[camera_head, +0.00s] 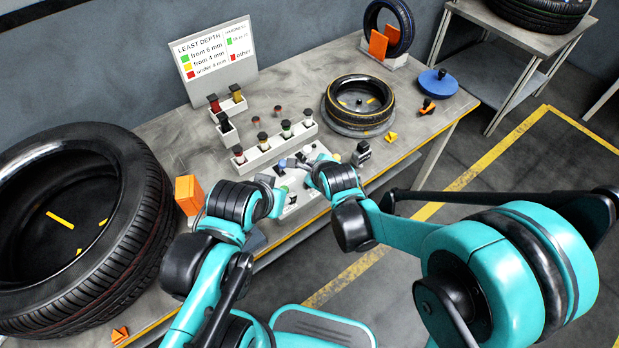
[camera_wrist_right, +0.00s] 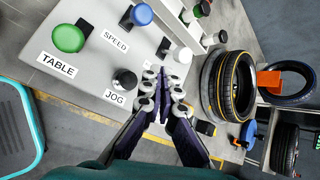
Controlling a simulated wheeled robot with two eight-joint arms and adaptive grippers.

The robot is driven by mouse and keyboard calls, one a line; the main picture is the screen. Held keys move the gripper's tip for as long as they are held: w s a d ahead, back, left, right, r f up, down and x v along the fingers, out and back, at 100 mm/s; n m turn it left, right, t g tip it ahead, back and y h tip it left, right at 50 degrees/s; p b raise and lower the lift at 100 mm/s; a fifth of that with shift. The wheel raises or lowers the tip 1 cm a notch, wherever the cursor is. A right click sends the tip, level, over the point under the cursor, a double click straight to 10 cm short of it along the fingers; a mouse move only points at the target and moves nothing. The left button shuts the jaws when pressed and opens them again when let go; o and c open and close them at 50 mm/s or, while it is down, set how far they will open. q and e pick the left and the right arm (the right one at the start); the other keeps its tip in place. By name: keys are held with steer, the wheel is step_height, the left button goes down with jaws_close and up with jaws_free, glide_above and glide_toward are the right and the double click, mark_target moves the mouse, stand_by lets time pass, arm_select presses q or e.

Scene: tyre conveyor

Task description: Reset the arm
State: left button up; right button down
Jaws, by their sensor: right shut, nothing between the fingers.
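My right gripper (camera_head: 303,161) reaches in over the front of the workbench, near a small control panel (camera_head: 290,208). In the right wrist view its two dark fingers with grey tips (camera_wrist_right: 165,92) are shut with nothing held. The panel (camera_wrist_right: 150,50) has a green knob (camera_wrist_right: 68,38), a blue knob (camera_wrist_right: 142,14) and a black knob (camera_wrist_right: 124,80), with labels TABLE, SPEED and JOG. The fingertips show beside the black knob; I cannot tell whether they touch the panel. My left arm's wrist (camera_head: 240,203) is left of the panel; its fingers are too small and overlapped to read.
A tyre (camera_head: 360,104) lies on a round stand at the bench's middle. A large tyre (camera_head: 140,190) fills the left end. White racks of coloured-top pegs (camera_head: 270,150), an orange block (camera_head: 189,194) and a sign (camera_head: 215,60) stand on the bench. A blue disc (camera_head: 438,84) lies right.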

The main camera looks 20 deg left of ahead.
stand_by(0.8)
steer(key=s+d+r+n+h, duration=0.1)
steer(key=s+d+r+n, duration=0.25)
steer(key=d, duration=0.45)
steer(key=s+d+r+n+h, duration=0.25)
steer(key=d+n, duration=0.25)
steer(key=d, duration=0.4)
steer(key=s+d+r+n, duration=0.25)
steer(key=d+n, duration=0.25)
steer(key=d, duration=0.3)
steer(key=s+d+n+h, duration=0.1)
steer(key=s+d+n, duration=0.5)
steer(key=s+d, duration=0.1)
steer(key=shift+s+d+r+n+g+h, duration=0.15)
steer(key=shift+s+d+n+g+h, duration=0.1)
steer(key=shift+s+n+g+h, duration=0.1)
